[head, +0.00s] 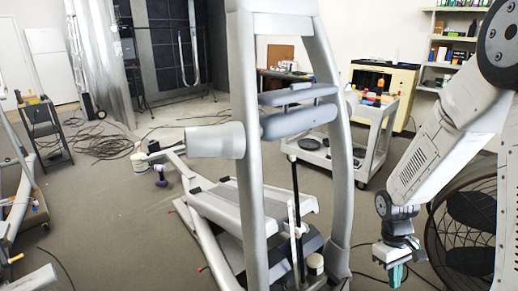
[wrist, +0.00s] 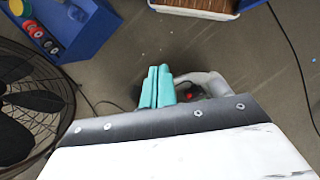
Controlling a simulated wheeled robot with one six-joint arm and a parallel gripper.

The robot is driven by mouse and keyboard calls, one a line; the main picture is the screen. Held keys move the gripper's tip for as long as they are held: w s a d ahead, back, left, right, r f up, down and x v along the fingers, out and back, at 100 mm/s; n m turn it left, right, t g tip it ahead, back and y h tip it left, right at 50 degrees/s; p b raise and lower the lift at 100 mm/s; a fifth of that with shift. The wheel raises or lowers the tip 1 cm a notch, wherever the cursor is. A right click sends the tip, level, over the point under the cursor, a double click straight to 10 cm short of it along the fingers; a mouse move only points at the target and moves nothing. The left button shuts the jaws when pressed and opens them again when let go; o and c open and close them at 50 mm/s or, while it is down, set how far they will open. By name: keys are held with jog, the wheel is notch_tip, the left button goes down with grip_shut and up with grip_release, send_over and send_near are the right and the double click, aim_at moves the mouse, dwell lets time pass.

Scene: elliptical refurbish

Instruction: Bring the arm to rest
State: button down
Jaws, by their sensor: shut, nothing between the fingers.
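My gripper (head: 395,275) hangs below my arm at the lower right of the head view, pointing down. Its teal fingers are pressed together and hold nothing. They also show in the wrist view (wrist: 157,88), above the grey floor. The arm is bent, with its upper part rising to the top right corner of the head view. The elliptical machine (head: 243,130) stands upright in the middle of the head view, left of my gripper and apart from it.
A black fan (head: 468,222) stands close beside my arm at right; it also shows in the wrist view (wrist: 30,100). A grey cart (head: 372,140) with bottles stands behind. A blue bin (wrist: 75,30) is at the wrist view's upper left. Cables lie on the floor. Open floor (head: 110,215) is at left.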

jog(key=s+a+r+m+t, duration=0.1)
jog(key=s+a+r, duration=0.2)
jog(key=r, duration=0.6)
jog(key=s+a+r+m+t, duration=0.1)
jog(key=s+a+r+t, duration=0.1)
jog(key=s+r, duration=0.6)
jog(key=s+a+r+m+t+y, duration=0.1)
jog(key=s+a+r+t, duration=0.1)
jog(key=s+r, duration=0.4)
notch_tip(320, 180, up, 4)
jog(key=shift+s+a+m, duration=0.2)
jog(key=shift+a+m, duration=0.2)
jog(key=shift+a, duration=0.4)
